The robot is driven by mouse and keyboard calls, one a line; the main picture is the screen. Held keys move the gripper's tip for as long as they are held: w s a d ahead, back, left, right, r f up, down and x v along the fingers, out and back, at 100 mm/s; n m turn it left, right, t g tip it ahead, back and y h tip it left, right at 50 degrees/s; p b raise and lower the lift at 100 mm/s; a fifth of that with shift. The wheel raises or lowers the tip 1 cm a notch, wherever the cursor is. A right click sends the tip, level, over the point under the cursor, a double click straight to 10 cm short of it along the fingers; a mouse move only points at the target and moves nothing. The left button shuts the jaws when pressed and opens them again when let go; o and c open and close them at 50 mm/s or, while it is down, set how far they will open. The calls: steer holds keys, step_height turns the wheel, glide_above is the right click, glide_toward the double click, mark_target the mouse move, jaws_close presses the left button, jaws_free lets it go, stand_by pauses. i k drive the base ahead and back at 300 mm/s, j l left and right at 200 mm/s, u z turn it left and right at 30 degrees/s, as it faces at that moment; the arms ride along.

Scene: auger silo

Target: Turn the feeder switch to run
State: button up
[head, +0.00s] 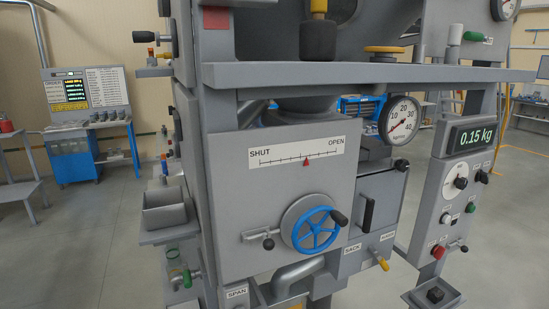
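A grey control panel (428,222) at the right carries a lit display (473,136) reading 0.15 kg. Below the display is a round white dial (456,183) with a dark knob at its centre. A small dark-tipped lever (460,246) is at the lower right. The labels are too small to read, so I cannot tell which control is the feeder switch or its setting. My gripper is not in view.
A grey housing (235,205) with a blue handwheel (315,231) and a SHUT–OPEN scale (298,152) fills the middle. A shelf (400,74) juts out above it. A yellow-handled lever (381,261) sticks out at the lower right. Floor (490,265) is clear beyond the panel.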

mark_target(483, 177)
steer(key=z, duration=1.4)
steer(key=i+l, duration=0.3)
steer(key=i, duration=0.15)
steer(key=i+l+z, duration=0.15)
steer(key=i+l, duration=0.15)
steer(key=i, duration=0.15)
steer(key=i+l, duration=0.25)
steer(key=i, duration=0.2)
steer(key=i+l+z, duration=0.1)
steer(key=i+l, duration=0.15)
steer(key=i, duration=0.25)
